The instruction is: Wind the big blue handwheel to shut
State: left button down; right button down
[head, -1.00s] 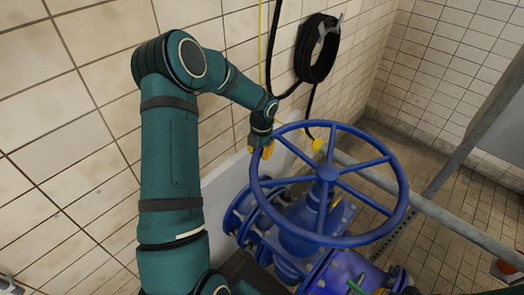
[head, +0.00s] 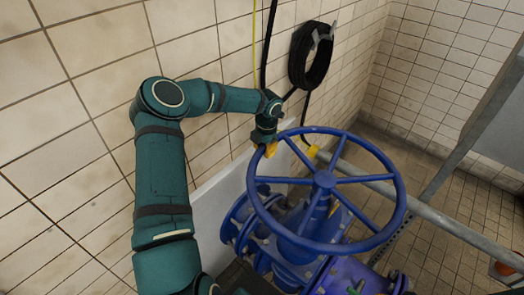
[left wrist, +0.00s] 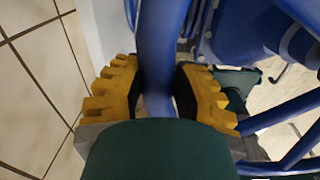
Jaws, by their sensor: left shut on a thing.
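The big blue handwheel (head: 325,180) lies nearly flat on top of the blue valve (head: 300,245), with several spokes meeting at its hub. My left gripper (head: 268,150) reaches in from the left and is at the rim's far left part. In the left wrist view its yellow ridged fingers (left wrist: 158,98) stand on both sides of the blue rim (left wrist: 158,50), shut on it. My right gripper is not in view.
A tiled wall (head: 90,80) runs behind my left arm, with a coiled black hose (head: 312,57) hanging on it. A grey pipe rail (head: 440,218) passes behind the wheel to the right.

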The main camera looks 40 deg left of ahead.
pick_arm(q)
jog(key=shift+w+d+r, duration=0.2)
jog(key=shift+w+r, duration=0.05)
jog(key=shift+w, duration=0.1)
jog(key=shift+w+r, duration=0.1)
jog(key=shift+r, duration=0.05)
jog(key=c, duration=0.7)
grip_release()
jog(key=shift+a, duration=0.1)
jog(key=shift+a, duration=0.1)
jog(key=r, duration=0.8)
jog(key=d+r, duration=0.1)
jog(key=r, duration=0.3)
jog(key=shift+s, duration=0.2)
